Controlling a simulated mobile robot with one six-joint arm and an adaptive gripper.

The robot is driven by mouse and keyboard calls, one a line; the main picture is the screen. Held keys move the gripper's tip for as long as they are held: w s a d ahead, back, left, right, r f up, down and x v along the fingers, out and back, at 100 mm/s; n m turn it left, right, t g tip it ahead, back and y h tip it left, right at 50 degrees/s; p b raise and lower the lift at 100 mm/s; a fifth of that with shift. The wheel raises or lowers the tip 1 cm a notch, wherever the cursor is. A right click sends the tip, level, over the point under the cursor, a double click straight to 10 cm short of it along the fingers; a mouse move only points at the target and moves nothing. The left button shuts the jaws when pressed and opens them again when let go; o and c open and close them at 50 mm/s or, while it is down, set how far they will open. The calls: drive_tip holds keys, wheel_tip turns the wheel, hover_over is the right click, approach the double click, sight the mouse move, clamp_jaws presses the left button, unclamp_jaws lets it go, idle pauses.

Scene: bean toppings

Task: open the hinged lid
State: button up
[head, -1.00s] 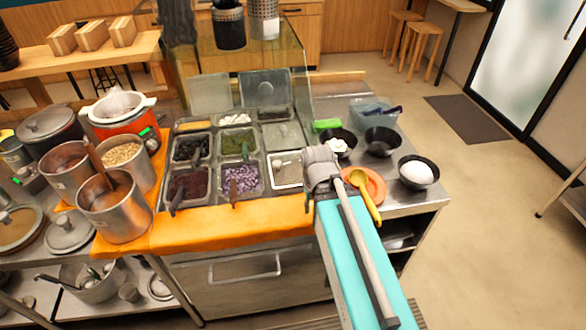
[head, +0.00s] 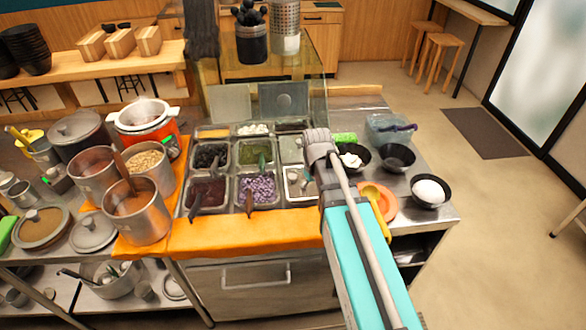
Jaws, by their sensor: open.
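The topping counter holds a grid of metal pans. A flat grey lid (head: 291,150) lies closed over one pan on the right side of the grid, partly hidden by my arm. Two more lids stand upright behind the grid, a left one (head: 229,103) and a right one (head: 283,101) with a round mark. My gripper (head: 318,147) is at the far end of my arm, over the right edge of the pans and close to the closed lid. My wrist hides most of its fingers; it holds nothing that I can see. I cannot tell whether it touches the lid.
A glass guard (head: 312,85) rises behind the pans. Black bowls (head: 397,157) and an orange plate (head: 383,205) with a yellow ladle stand right of my arm. Steel pots (head: 138,212) crowd the left. An orange cloth (head: 240,232) covers the front edge.

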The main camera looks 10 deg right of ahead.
sight(292, 175)
drive_tip(key=w+a+r+n+p, duration=0.2)
drive_tip(key=w+r+p, duration=0.1)
drive_tip(key=w, duration=0.3)
drive_tip(key=w+a+r+n+p, duration=0.3)
drive_tip(key=w+r, duration=0.1)
drive_tip(key=w, duration=0.3)
drive_tip(key=shift+r, duration=0.15)
drive_tip(key=shift+f, duration=0.2)
wheel_tip(292, 175, down, 13)
drive_tip(key=b, duration=1.3)
drive_tip(key=shift+f+b, duration=0.2)
drive_tip(key=shift+b, duration=0.2)
drive_tip(key=shift+a, duration=0.1)
clamp_jaws()
